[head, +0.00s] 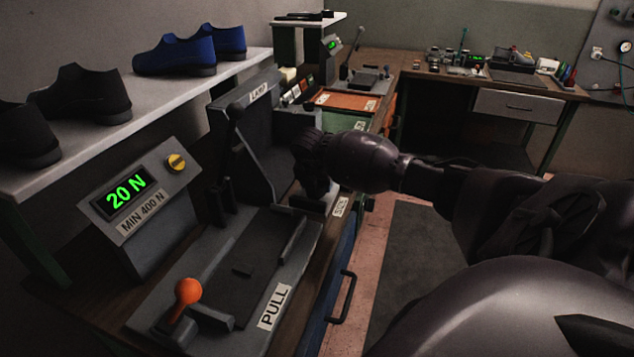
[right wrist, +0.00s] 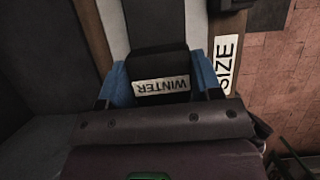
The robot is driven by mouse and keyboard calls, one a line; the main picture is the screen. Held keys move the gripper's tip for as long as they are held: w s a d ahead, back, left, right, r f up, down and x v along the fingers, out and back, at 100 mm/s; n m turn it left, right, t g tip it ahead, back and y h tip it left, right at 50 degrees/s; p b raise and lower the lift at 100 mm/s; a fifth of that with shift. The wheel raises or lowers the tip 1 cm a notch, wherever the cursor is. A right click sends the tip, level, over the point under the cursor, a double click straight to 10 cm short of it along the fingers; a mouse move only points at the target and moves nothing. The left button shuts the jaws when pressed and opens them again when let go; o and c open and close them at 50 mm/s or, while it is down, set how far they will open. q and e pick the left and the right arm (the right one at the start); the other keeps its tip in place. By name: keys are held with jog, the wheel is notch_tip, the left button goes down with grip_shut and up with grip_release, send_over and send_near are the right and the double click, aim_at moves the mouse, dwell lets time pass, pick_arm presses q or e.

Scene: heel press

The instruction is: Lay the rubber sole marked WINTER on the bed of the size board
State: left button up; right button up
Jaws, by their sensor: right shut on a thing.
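The rubber sole (right wrist: 158,66) is a black piece with a white label reading WINTER, upside down in the right wrist view. My right gripper (right wrist: 162,84) is shut on it, with a blue finger on each side. In the head view my right gripper (head: 313,185) points down beside the board labelled SIZE (head: 340,206); the sole cannot be made out there. The SIZE label (right wrist: 228,63) also shows right of the sole in the right wrist view. A grey surface (right wrist: 170,22) lies beyond the sole; I cannot tell whether they touch. My left gripper is not in view.
A press with a display (head: 127,193) reading 20 N, an orange-knobbed lever (head: 187,291) and a PULL label (head: 273,307) stands in front. A LAMP panel (head: 259,93) rises behind it. Shoes (head: 174,55) stand on the left shelf. Floor is open at the right.

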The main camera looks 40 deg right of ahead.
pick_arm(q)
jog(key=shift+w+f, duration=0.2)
pick_arm(e)
jog(key=shift+a+f, duration=0.1)
jog(key=shift+f, duration=0.4)
jog(key=o, duration=1.2)
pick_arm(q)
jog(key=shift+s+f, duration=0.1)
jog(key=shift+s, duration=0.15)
pick_arm(e)
jog(key=shift+o, duration=1)
jog(key=shift+r, duration=0.1)
jog(key=shift+r, duration=0.15)
jog(key=shift+r+p, duration=0.95)
jog(key=shift+r, duration=0.9)
jog(key=shift+r+p, duration=0.65)
jog(key=shift+r, duration=0.9)
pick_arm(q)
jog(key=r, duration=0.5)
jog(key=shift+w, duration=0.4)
